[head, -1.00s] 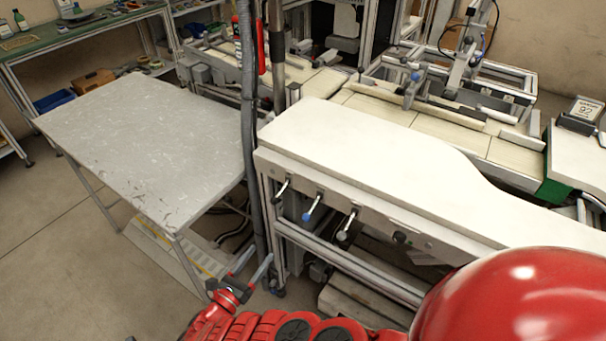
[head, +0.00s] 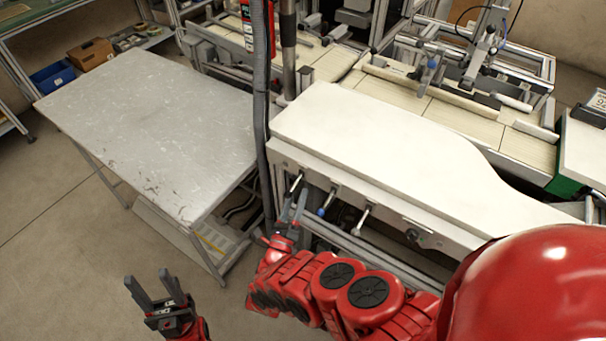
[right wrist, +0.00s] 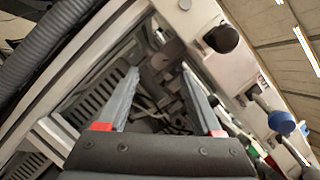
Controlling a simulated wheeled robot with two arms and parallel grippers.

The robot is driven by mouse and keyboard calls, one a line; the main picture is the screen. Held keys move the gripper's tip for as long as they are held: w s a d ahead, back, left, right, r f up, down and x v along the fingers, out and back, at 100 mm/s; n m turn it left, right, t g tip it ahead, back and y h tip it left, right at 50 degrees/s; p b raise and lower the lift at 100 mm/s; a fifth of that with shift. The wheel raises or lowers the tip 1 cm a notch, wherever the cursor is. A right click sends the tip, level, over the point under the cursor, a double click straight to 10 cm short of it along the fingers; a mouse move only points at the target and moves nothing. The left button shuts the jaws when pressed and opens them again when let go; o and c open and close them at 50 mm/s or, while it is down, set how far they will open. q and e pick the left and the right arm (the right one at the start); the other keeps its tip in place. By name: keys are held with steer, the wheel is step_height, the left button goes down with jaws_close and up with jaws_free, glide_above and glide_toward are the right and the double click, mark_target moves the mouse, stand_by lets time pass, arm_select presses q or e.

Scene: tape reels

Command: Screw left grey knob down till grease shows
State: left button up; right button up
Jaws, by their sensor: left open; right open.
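Under the front edge of the white-topped machine (head: 370,135), a row of knobs sticks out on bent shafts. The leftmost shaft (head: 296,181) has its knob end partly hidden behind my right gripper (head: 293,200) in the head view. In the right wrist view a dark grey knob (right wrist: 222,38) shows up and to the right of my open right fingers (right wrist: 160,75), apart from them. A blue knob (right wrist: 282,122) is further right; it also shows in the head view (head: 321,211). My left gripper (head: 152,285) is open and empty over the floor. No grease can be made out.
A third, pale grey knob (head: 357,231) and a dark round fitting (head: 412,235) are further right on the machine front. A grey table (head: 150,125) stands left, with a dark hose (head: 262,110) between it and the machine. Floor at lower left is free.

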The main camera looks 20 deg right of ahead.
steer(key=x, duration=0.6)
steer(key=shift+w+d, duration=0.2)
steer(key=shift+w, duration=0.05)
steer(key=shift+c, duration=0.2)
jaws_close()
